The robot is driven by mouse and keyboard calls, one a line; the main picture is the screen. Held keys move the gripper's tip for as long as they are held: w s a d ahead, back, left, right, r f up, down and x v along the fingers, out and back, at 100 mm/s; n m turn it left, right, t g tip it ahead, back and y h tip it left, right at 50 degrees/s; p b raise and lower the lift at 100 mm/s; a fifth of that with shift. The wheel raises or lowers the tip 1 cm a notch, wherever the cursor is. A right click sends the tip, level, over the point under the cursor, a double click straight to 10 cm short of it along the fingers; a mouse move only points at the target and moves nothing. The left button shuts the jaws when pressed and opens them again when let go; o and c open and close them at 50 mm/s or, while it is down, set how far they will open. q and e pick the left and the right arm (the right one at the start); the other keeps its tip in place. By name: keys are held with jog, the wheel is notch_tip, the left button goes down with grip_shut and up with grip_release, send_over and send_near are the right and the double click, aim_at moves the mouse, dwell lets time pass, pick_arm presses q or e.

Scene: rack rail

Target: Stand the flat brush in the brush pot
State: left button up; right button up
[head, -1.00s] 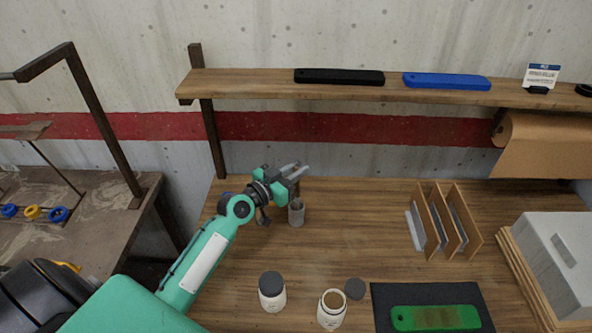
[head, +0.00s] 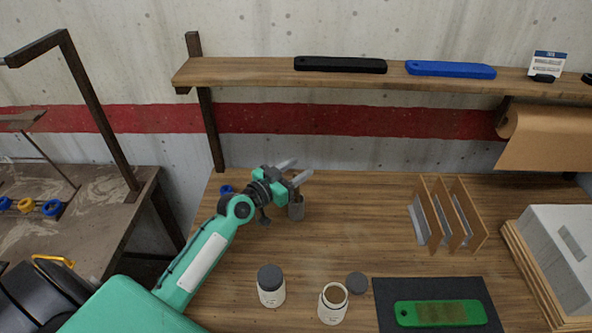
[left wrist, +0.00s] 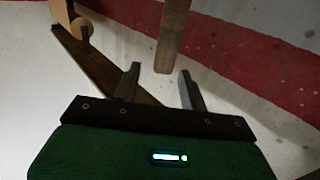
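In the left wrist view, a pale wooden bar, apparently the brush handle (left wrist: 173,35), ends near the fingertips with a gap on each side. The left gripper's fingers (left wrist: 158,80) are apart and hold nothing. The bristles are not visible. My right gripper is not in view.
A white jar with a dark lid (head: 270,286) and an open jar (head: 333,303) stand in front. A green brush-like block (head: 438,313) lies on a dark mat (head: 385,290). Wooden dividers (head: 440,215) stand right. A shelf (head: 240,72) runs above; mid-bench is clear.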

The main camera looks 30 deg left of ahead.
pick_arm(q)
jog(key=b+v, duration=0.4)
jog(key=v, duration=0.9)
jog(key=shift+s+a+b, duration=0.2)
jog(key=shift+s+b, duration=0.15)
dwell(0.7)
